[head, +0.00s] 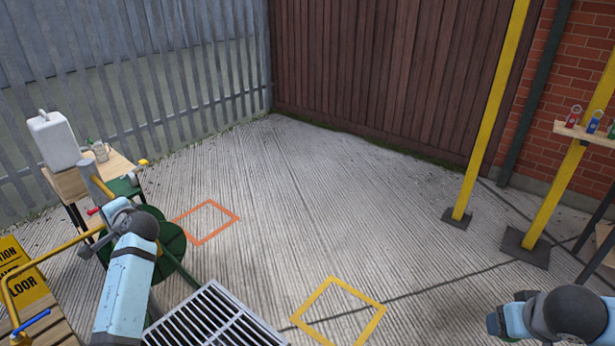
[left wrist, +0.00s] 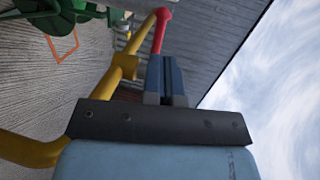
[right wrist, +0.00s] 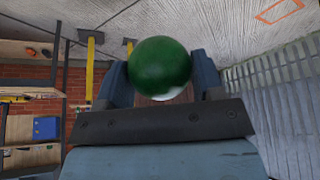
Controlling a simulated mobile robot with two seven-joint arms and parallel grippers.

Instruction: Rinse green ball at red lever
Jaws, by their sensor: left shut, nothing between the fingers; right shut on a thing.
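The red lever (left wrist: 160,30) sits on a yellow pipe (left wrist: 128,62) in the left wrist view. In the head view the red lever (head: 93,211) shows small at the left. My left gripper (left wrist: 167,62) is shut and empty, with its fingertips right at the lever's lower end; I cannot tell whether they touch. The green ball (right wrist: 160,66) is between the fingers of my right gripper (right wrist: 162,82), which is shut on it. A pale patch shows at the ball's lower edge. In the head view the right arm is at the bottom right and the ball is not seen.
A blue lever (head: 30,323) is on yellow pipe at the lower left, beside a yellow caution sign (head: 20,275). A green reel (head: 172,238) and a table with a white canister (head: 54,140) stand at the left. A floor grate (head: 212,318) lies at the bottom. The middle ground is clear.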

